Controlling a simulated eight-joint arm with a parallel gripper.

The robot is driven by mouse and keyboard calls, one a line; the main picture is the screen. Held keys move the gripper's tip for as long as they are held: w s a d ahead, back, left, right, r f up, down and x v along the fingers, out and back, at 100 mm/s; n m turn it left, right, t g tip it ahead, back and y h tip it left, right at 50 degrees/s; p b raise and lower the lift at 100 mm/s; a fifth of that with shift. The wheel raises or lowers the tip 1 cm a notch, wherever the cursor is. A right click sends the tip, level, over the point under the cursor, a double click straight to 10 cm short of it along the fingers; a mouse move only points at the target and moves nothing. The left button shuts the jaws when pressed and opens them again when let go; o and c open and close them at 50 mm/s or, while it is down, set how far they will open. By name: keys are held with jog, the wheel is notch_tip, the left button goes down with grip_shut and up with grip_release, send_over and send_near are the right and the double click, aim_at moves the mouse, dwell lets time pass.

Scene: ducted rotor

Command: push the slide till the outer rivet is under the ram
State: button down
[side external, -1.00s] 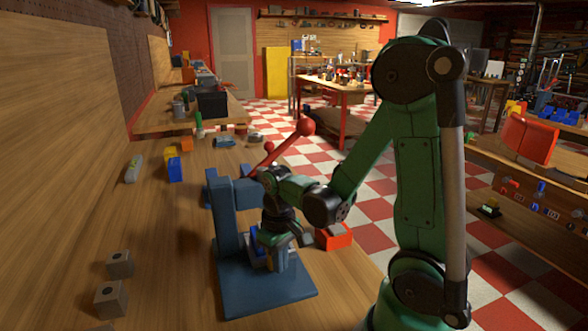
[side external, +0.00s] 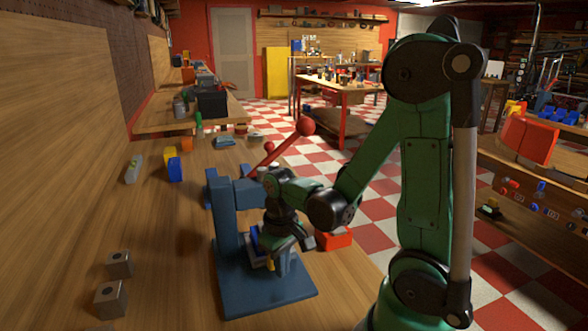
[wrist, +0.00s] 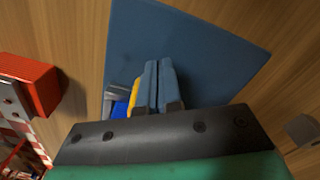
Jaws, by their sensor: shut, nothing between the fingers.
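The blue press (side external: 226,225) stands on its flat base plate (side external: 266,292), with a red lever and ball knob (side external: 306,126) raised above it. My gripper (side external: 283,270) is shut and empty, pointing down low over the base plate in front of the press column. In the wrist view its two blue-grey fingers (wrist: 158,66) lie side by side over the plate. A yellow part (wrist: 135,96) and a bright blue part (wrist: 119,109) show just left of the fingers, apparently at the slide. Whether the fingers touch them I cannot tell. The rivets and the ram's tip are hidden.
A red box (side external: 334,238) sits right of the press near the bench edge. Two grey blocks with holes (side external: 119,264) stand at the left front. Blue and yellow blocks (side external: 175,169) lie farther back.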

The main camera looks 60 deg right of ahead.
notch_tip(320, 180, up, 8)
dwell(0.7)
jog(key=shift+f, duration=0.1)
jog(key=w+a+r+n+t, duration=0.3)
jog(key=a+t, duration=0.4)
jog(key=shift+w+a, duration=0.35)
jog(key=shift+a, duration=0.05)
